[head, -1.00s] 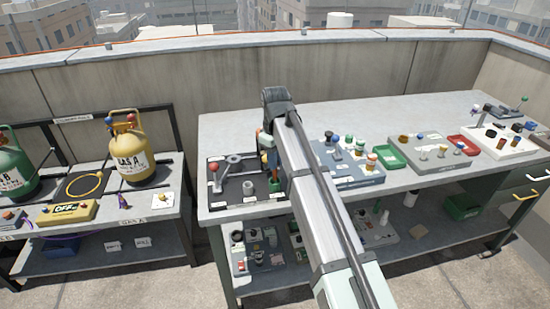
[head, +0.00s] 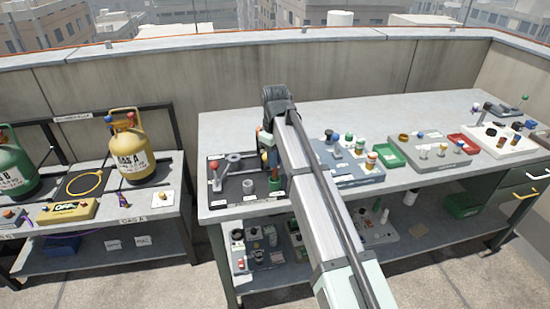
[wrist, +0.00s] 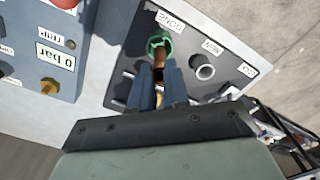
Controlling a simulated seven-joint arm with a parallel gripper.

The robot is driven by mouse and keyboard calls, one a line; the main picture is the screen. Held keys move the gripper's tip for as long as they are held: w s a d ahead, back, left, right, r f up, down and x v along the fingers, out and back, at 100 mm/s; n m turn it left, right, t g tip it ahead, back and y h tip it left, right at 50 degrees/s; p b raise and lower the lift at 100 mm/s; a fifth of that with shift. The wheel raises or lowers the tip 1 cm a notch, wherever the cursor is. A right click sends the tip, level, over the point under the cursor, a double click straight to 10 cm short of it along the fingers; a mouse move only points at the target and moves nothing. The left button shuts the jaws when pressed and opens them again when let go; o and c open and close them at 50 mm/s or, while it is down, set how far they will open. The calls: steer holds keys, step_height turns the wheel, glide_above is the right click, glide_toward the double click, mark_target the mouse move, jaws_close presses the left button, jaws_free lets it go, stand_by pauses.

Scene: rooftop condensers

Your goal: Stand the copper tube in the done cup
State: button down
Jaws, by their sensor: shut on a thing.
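My gripper (wrist: 160,88) is shut on the copper tube (wrist: 160,57), with its blue fingers on either side of it. In the wrist view the tube's far end overlaps the mouth of the green done cup (wrist: 153,40), beside the DONE label. I cannot tell how far, if at all, the end is inside the cup. In the head view the green cup (head: 274,184) stands on the dark tray at the bench's left end. My gripper (head: 268,155) is just above and behind it there, partly hidden by my arm.
A grey cup (wrist: 205,71) by the NEW label stands close to the green cup. A red-knobbed lever (head: 213,167) is at the tray's left. A blue-grey panel (head: 350,165) with several small parts lies to the right. The bench's back middle is clear.

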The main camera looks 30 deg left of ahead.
mark_target(275, 178)
steer(key=shift+f, duration=2)
stand_by(1.1)
steer(key=c, duration=1)
jaws_free()
steer(key=shift+c, duration=0.2)
steer(key=shift+r, duration=0.1)
step_height(275, 178, up, 14)
